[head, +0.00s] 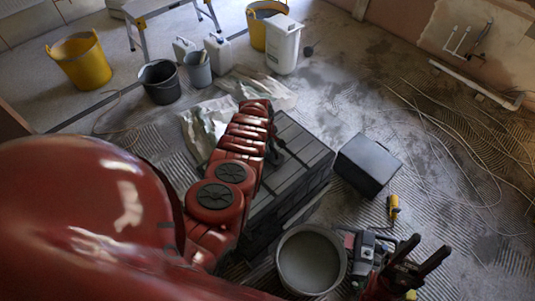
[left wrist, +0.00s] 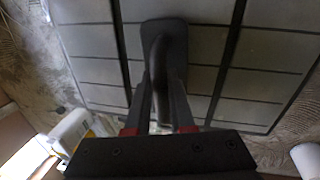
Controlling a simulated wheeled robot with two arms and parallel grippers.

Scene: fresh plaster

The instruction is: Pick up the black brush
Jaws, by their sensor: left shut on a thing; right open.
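The black brush (left wrist: 176,40) shows in the left wrist view as a dark rounded block with a handle, over a grey panelled surface. My left gripper (left wrist: 160,85) is shut on its handle, one finger on each side. I cannot tell whether the brush touches the surface or hangs just above it. In the head view my red left arm reaches over the dark panelled stack (head: 305,155) and mostly hides the left gripper and the brush. My right gripper (head: 418,257) is open and empty at the lower right, its two dark fingers apart.
A black box (head: 368,165) stands right of the stack. A round grey tub (head: 311,262) and a yellow-handled tool (head: 393,208) are near my right arm. Buckets (head: 160,82) and white canisters (head: 284,45) stand at the back. Cables lie on the floor at right.

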